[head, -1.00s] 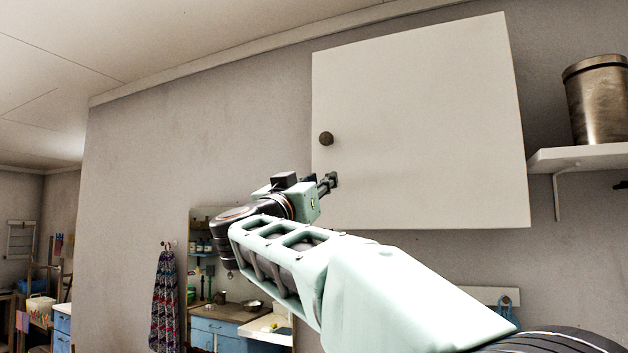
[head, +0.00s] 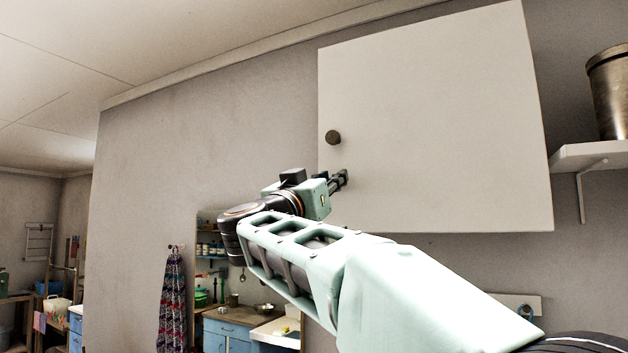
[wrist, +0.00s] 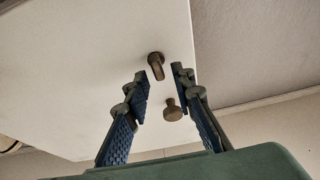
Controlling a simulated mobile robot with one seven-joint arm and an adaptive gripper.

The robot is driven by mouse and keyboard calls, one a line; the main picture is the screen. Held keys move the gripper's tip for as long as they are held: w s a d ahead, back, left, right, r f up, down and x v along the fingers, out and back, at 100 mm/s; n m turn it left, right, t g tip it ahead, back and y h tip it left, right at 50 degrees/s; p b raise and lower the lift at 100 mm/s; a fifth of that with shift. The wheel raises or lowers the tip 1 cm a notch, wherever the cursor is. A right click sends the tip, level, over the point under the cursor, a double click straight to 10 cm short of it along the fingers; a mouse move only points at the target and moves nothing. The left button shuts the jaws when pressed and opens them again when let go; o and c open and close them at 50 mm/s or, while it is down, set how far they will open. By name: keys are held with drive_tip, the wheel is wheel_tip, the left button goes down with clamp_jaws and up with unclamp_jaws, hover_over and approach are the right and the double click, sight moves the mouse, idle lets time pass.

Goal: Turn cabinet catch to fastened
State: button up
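The white cabinet door (head: 435,120) is high on the wall, with a dark round knob (head: 333,137) near its left edge. My gripper (head: 343,178) is just below the knob, at the door's lower left. In the wrist view the cabinet catch (wrist: 156,66) is a small brown round base with a short bar pointing down the picture. The open fingers of my gripper (wrist: 159,72) stand either side of the catch, with gaps showing. The knob (wrist: 173,110) shows lower in that view. In the head view my gripper hides the catch.
A shelf (head: 590,155) with a metal canister (head: 610,95) is right of the cabinet. The wall left of the cabinet is bare.

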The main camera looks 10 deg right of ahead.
clamp_jaws()
drive_tip(key=shift+m, duration=0.5)
drive_tip(key=shift+d+f+m+g+h+p, duration=0.1)
drive_tip(key=shift+m+g+h+p, duration=0.35)
drive_tip(key=shift+m+g, duration=1.95)
drive_tip(key=shift+f+m+g+h+p, duration=0.1)
drive_tip(key=shift+m+g+h+p, duration=0.3)
drive_tip(key=shift+m, duration=3.85)
drive_tip(key=shift+d+f+m+g+h+p, duration=0.1)
drive_tip(key=shift+m+g+h+p, duration=0.35)
drive_tip(key=shift+m+g, duration=1.95)
drive_tip(key=shift+s+m+t+y, duration=0.1)
drive_tip(key=shift+m+t+y, duration=0.2)
drive_tip(key=shift+m+t, duration=1)
drive_tip(key=shift+m+g, duration=0.35)
drive_tip(key=shift+g, duration=0.05)
drive_tip(key=shift+o, duration=1.1)
unclamp_jaws()
